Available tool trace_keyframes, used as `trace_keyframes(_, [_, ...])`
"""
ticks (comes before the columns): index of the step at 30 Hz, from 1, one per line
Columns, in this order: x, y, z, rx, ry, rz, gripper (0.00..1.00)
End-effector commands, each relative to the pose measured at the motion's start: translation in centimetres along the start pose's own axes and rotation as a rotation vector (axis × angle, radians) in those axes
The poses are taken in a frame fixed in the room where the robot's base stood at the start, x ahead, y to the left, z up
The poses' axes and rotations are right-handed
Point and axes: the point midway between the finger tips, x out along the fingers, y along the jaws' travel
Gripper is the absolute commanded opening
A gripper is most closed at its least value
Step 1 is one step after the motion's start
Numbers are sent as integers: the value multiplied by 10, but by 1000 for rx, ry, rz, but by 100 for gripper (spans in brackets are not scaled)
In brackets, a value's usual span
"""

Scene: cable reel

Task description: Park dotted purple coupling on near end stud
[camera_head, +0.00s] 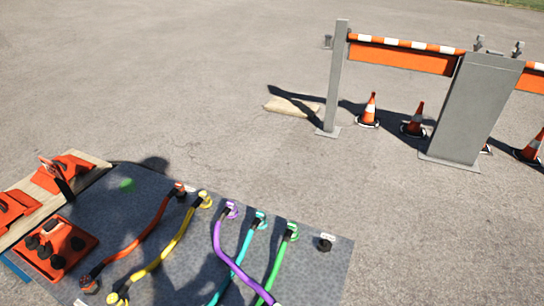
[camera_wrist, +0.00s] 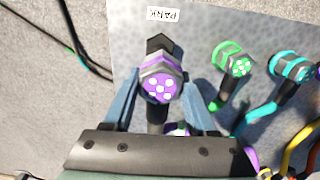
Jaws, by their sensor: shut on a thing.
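In the wrist view the dotted purple coupling (camera_wrist: 160,86), with pale dots on its end face and a purple band, is between the blue-grey fingers of my gripper (camera_wrist: 160,100). My gripper is shut on it. A black angular piece that looks like the near end stud (camera_wrist: 158,44) shows just beyond the coupling, below a white label (camera_wrist: 163,14). I cannot tell whether the coupling touches it. Another purple dotted part (camera_wrist: 180,129) shows below, mostly hidden. In the head view the purple cable (camera_head: 221,245) runs off the bottom edge; my gripper is out of that view.
The green coupling (camera_wrist: 235,62) and cyan coupling (camera_wrist: 290,68) stand close to the right of the held one. Yellow (camera_head: 160,255) and orange (camera_head: 147,229) cables lie on the grey mat (camera_head: 318,280). A labelled black stud (camera_head: 325,245) stands at the mat's right side.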

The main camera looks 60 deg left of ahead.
Motion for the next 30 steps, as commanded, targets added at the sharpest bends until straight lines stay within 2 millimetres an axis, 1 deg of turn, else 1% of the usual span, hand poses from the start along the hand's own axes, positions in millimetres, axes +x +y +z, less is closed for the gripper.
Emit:
trace_keyframes(1, [9,0,0,0,1,0,0])
trace_keyframes(15, [60,0,0,0,1,0,0])
trace_keyframes(18, [68,0,0,1,0,0,0])
trace_keyframes(23, [76,0,-1,1,2,0,0])
trace_keyframes(30, [76,0,-1,1,2,0,0])
